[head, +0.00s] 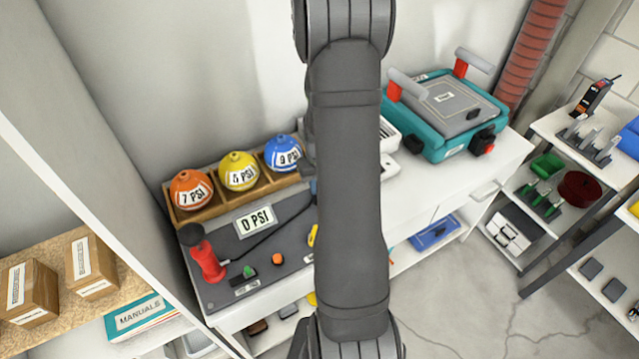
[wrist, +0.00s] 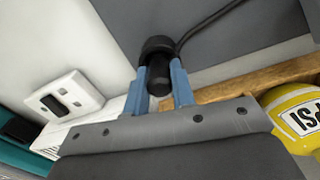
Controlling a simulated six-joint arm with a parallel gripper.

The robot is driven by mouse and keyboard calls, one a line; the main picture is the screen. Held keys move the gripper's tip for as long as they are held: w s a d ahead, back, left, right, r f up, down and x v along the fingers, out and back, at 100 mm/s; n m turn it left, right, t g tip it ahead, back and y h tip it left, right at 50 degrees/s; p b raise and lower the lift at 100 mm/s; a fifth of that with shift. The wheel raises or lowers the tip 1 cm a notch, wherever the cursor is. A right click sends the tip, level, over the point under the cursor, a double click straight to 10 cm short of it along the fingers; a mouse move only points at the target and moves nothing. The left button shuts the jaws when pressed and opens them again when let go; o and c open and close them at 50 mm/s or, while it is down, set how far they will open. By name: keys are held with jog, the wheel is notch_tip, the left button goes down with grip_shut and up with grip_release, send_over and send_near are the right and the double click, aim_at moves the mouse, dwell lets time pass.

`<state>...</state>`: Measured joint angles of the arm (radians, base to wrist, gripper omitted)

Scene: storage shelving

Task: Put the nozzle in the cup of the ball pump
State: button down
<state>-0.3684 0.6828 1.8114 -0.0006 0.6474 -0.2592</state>
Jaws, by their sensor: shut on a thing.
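My gripper shows in the wrist view (wrist: 161,88) with its two blue fingers closed on a black nozzle (wrist: 159,73). The nozzle has a wider round black part at its far end, and a dark hose (wrist: 208,20) runs from there to the upper right. In the head view my arm hides the nozzle and most of the gripper. The ball pump (head: 230,290) is a dark grey board with a "0 PSI" label, a red cylinder with a black top (head: 208,262), and green and orange buttons. I cannot make out the cup; my arm covers the board's right part.
Orange (head: 191,191), yellow (head: 239,172) and blue (head: 283,154) balls sit in a wooden rack (head: 215,207) behind the board. A teal case (head: 435,130) stands on the counter to the right.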

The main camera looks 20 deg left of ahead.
jog(key=shift+f, duration=0.2)
jog(key=c, duration=0.6)
grip_release()
jog(key=shift+r, duration=0.15)
jog(key=shift+r, duration=3.9)
jog(key=shift+f, duration=3.35)
jog(key=shift+r, duration=0.1)
